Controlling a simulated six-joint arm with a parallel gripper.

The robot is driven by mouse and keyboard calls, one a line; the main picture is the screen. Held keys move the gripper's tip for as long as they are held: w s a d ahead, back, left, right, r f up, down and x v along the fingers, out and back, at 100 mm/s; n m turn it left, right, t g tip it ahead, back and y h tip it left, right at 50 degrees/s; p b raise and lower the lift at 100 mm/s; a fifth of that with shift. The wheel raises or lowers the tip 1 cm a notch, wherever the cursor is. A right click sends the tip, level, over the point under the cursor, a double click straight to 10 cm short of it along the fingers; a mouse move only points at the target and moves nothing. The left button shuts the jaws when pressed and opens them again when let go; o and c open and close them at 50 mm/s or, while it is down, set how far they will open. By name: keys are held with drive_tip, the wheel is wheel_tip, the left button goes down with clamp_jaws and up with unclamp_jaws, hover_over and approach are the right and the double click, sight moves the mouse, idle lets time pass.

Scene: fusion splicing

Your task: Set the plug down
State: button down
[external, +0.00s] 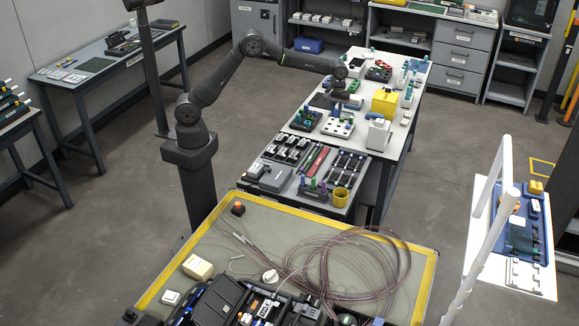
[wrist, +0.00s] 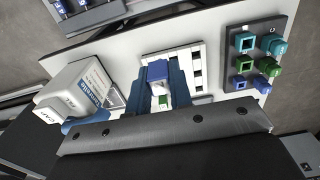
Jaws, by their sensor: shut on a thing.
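My gripper (wrist: 160,88) is shut on the plug (wrist: 157,71), a small block with a blue-violet face between the two blue fingers. A white and green part (wrist: 163,101) shows behind it, between the fingers; I cannot tell whether it belongs to the plug. The plug appears over the white slotted tray (wrist: 196,72) in the wrist view. I cannot tell whether it touches the tray. In the external view my gripper (external: 341,95) is over the long white table, above the white tray (external: 338,128); the plug is too small to make out there.
A dark block with teal, green and blue sockets (wrist: 257,54) stands right of the tray in the wrist view. A white labelled container (wrist: 75,95) stands left of it. A yellow box (external: 385,102) is beside my gripper in the external view. The long table (external: 408,125) is crowded.

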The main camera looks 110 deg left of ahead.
wheel_tip(320, 180, up, 4)
drive_tip(key=shift+f, duration=0.25)
drive_tip(key=w+d+m, duration=0.2)
drive_tip(key=d+m, duration=0.2)
drive_tip(key=d, duration=1.8)
drive_tip(key=w+d+m, duration=0.3)
drive_tip(key=d+m, duration=0.2)
drive_tip(key=d, duration=1.6)
drive_tip(key=s+d+m, duration=0.3)
drive_tip(key=s+d, duration=0.5)
drive_tip(key=d, duration=0.4)
drive_tip(key=s+d+m, duration=0.3)
drive_tip(key=s+d, duration=0.5)
drive_tip(key=d, duration=0.3)
drive_tip(key=s+d+m, duration=0.3)
drive_tip(key=s+d, duration=0.5)
drive_tip(key=d, duration=0.4)
drive_tip(key=w+a+f, duration=0.1)
drive_tip(key=w+f, duration=0.2)
drive_tip(key=f, duration=0.1)
drive_tip(key=w+a+f, duration=0.1)
drive_tip(key=w+f, duration=0.2)
drive_tip(key=f, duration=0.1)
drive_tip(key=w+a+f, duration=0.2)
drive_tip(key=w+f, duration=0.2)
drive_tip(key=shift+f, duration=0.15)
drive_tip(key=shift+w+f, duration=0.25)
drive_tip(key=shift+f, duration=1.85)
drive_tip(key=shift+f, duration=0.1)
